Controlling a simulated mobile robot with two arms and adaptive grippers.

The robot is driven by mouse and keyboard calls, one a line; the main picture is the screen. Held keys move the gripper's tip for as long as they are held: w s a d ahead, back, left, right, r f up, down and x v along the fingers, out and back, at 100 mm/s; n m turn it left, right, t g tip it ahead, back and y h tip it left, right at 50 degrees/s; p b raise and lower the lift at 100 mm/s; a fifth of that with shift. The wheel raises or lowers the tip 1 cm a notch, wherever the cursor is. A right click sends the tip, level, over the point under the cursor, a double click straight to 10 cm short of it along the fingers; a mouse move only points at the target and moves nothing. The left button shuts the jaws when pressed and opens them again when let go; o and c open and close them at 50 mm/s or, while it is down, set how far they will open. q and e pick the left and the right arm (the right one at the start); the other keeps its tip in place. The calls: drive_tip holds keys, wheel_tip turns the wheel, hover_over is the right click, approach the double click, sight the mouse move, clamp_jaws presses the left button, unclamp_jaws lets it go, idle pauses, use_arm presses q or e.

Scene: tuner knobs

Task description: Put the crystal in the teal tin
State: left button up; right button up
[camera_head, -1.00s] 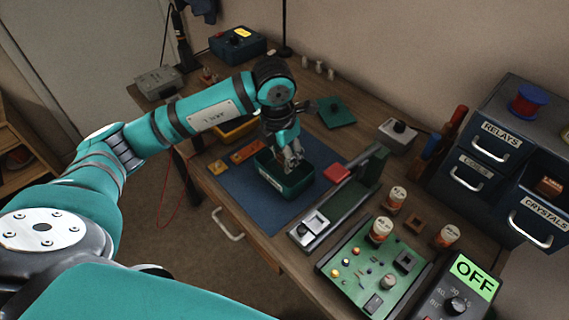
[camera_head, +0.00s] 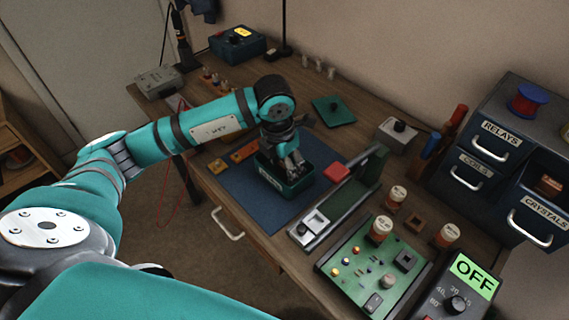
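The teal tin (camera_head: 285,190) stands open on the blue mat near the middle of the table. A flat teal lid with a dark knob (camera_head: 334,110) lies behind it. My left gripper (camera_head: 292,168) points down over the tin, its fingers at or just inside the opening. The fingers are small and dark, so I cannot tell whether they are open or hold anything. I cannot make out a crystal at the gripper, and the tin's inside is mostly hidden by it. The CRYSTALS drawer (camera_head: 536,225) at the right is pulled open with a brown piece (camera_head: 549,186) in it. My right gripper is out of view.
A red block (camera_head: 335,172) and a grey metal rail fixture (camera_head: 330,210) stand close right of the tin. A green circuit board (camera_head: 365,265), several labelled jars and the OFF meter (camera_head: 465,285) fill the front right. Orange blocks (camera_head: 243,152) lie left.

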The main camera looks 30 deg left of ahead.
use_arm(q)
drive_tip(key=shift+r, duration=0.1)
drive_tip(key=shift+r, duration=0.25)
wheel_tip(320, 180, up, 12)
drive_tip(key=s, duration=0.1)
drive_tip(key=shift+s+a+f+b, duration=0.2)
drive_tip(key=shift+b, duration=0.1)
